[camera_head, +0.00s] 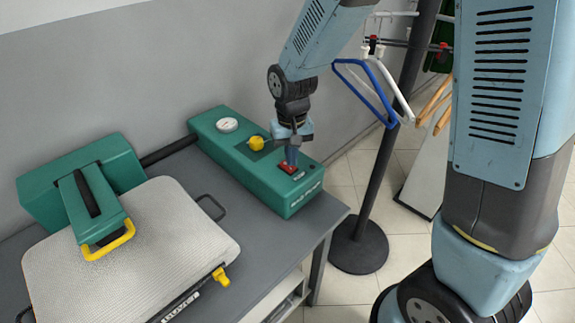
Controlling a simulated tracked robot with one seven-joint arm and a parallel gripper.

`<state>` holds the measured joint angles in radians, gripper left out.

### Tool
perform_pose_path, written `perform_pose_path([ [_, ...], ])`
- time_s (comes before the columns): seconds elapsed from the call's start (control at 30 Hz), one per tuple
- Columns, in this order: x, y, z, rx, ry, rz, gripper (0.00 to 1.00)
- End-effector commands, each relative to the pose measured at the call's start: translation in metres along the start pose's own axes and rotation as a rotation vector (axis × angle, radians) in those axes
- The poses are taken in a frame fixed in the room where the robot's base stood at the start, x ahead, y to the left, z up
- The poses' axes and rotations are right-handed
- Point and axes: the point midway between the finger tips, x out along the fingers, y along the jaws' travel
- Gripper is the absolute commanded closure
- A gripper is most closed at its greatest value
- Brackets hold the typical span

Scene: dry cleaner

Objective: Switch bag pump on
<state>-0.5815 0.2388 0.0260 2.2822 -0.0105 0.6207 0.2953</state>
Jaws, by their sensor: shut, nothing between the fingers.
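The bag pump is a long green box (248,165) on the grey table, with a white round gauge (228,125) at its far left end and a yellow knob (257,143) in the middle. A red switch (287,168) sits near its right end. My gripper (291,161) points down, shut and empty, with its fingertips right over the red switch. The fingertips hide part of the switch. I cannot tell whether they touch it or which way the switch is set.
A green press with a pale padded board (140,255) and yellow handle (109,241) fills the table's left. A dark hose (168,151) runs from it to the pump. A black stand (358,246) with hangers (365,92) stands right of the grey table (275,248).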

Motion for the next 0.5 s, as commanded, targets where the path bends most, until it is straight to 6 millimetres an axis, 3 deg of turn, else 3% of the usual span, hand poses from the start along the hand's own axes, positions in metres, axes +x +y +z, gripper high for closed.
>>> perform_pose_path([
  [0.5,-0.034,0.001,0.0,0.001,0.001,0.0,1.0],
])
